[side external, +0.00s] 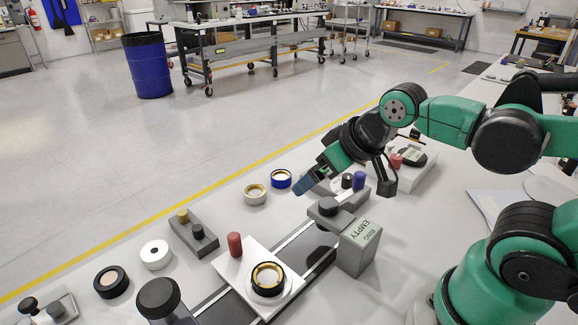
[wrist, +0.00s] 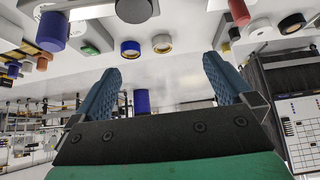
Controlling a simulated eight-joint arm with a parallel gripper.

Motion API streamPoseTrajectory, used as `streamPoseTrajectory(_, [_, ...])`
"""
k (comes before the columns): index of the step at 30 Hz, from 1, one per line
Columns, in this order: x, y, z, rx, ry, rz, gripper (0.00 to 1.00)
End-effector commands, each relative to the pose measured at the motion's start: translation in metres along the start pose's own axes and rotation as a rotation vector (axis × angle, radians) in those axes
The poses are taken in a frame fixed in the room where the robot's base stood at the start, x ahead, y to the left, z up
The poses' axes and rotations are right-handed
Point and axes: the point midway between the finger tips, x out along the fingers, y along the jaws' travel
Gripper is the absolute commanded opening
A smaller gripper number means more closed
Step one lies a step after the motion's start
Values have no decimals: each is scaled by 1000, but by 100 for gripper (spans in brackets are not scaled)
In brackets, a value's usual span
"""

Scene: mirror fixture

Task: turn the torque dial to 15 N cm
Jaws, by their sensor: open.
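My gripper (side external: 306,186) is tilted above the bench behind the "RING EMPTY" block. In the wrist view its two blue fingers (wrist: 160,72) are wide apart with nothing between them. I cannot tell for sure which part is the torque dial. A grey unit with a black knob (side external: 347,181) and a blue knob (side external: 359,180) is beside my gripper, partly hidden by it. In the wrist view a blue knob (wrist: 52,31) is at upper left, by a pale face with marks that are too small to read. My fingers are apart from it.
The grey "RING EMPTY" block (side external: 357,245) has a black knob (side external: 328,206) beside it. A white plate (side external: 288,293) carries a ringed part and stands by a red knob (side external: 235,245). Several loose rings lie to the left, including a blue one (side external: 281,178).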

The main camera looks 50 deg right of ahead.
Motion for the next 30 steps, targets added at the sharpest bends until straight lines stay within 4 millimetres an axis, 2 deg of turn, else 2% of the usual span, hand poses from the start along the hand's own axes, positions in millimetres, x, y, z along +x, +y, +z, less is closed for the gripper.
streamPoseTrajectory(3, [0,0,0,0,0,0,97])
streamPoseTrajectory(6, [-1,0,-1,0,0,0,69])
streamPoseTrajectory(7, [-2,0,-2,0,0,0,64])
streamPoseTrajectory(11, [-14,0,-10,0,0,0,64])
streamPoseTrajectory(17, [-44,1,-32,13,-6,3,64])
streamPoseTrajectory(26, [-39,46,-52,500,-196,119,64])
streamPoseTrajectory(30, [-35,75,-60,795,-297,208,64])
